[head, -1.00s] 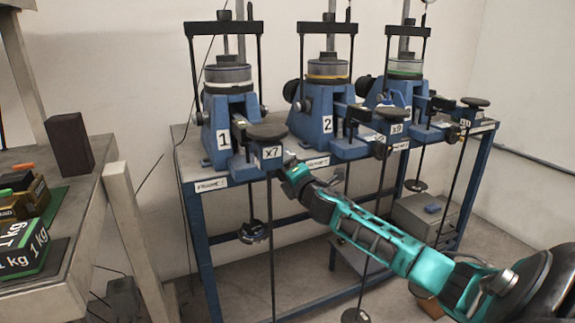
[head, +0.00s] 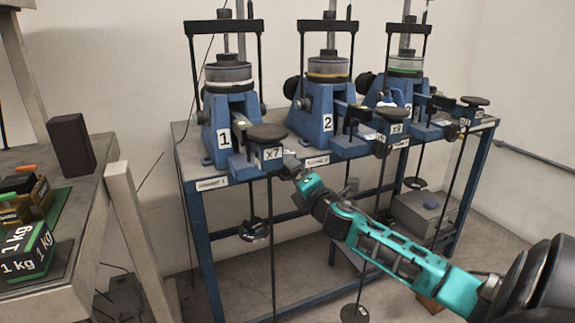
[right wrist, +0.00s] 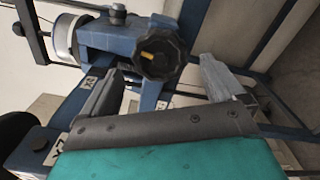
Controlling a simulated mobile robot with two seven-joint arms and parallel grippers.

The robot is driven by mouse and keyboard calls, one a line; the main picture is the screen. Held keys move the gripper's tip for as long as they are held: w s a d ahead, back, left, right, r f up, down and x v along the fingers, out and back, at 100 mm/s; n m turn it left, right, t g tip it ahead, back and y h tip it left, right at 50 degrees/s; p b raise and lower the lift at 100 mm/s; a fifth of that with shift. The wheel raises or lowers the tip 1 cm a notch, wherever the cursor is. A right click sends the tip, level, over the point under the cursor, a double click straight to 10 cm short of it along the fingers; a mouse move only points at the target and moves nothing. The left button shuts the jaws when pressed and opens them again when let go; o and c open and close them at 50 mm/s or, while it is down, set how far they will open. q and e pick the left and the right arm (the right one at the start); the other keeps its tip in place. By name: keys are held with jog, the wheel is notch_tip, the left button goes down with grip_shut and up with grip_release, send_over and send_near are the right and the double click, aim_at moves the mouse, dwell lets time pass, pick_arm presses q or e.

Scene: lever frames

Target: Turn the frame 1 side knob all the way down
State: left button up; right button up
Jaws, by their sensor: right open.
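Frame 1 (head: 222,135) is the leftmost blue lever frame on the bench, with a white-banded cell. A black side knob (right wrist: 160,50) with a yellow mark shows in the right wrist view, beside a blue body with a white-banded cell, which looks like frame 1. In the head view I cannot make this knob out. My right gripper (head: 288,160) is just right of the x7 block of frame 1. In the right wrist view its fingers (right wrist: 163,70) are open, with the knob ahead between their tips and no clear contact. My left gripper is out of view.
Frame 2 (head: 312,122) and a third frame (head: 398,96) stand to the right on the same bench (head: 190,150). A table with 1 kg weights (head: 24,250) is at left.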

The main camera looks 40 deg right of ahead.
aim_at(288, 180)
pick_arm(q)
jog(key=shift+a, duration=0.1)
pick_arm(e)
jog(key=shift+s, duration=0.2)
jog(key=w+m+p, duration=0.1)
jog(key=m+p, duration=0.2)
jog(key=m, duration=0.1)
jog(key=w+d+m+p, duration=0.1)
jog(key=w+m+p, duration=0.1)
jog(key=m+p, duration=0.2)
jog(key=w+m+p, duration=0.2)
jog(key=m+p, duration=0.2)
jog(key=shift+d+f, duration=0.15)
jog(key=shift+d, duration=0.15)
jog(key=shift+w, duration=0.3)
jog(key=shift+c, duration=0.4)
jog(key=shift+s, duration=0.1)
jog(key=c, duration=1.2)
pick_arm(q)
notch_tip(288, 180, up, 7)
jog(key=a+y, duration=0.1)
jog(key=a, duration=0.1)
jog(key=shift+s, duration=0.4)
pick_arm(e)
jog(key=shift+c, duration=0.2)
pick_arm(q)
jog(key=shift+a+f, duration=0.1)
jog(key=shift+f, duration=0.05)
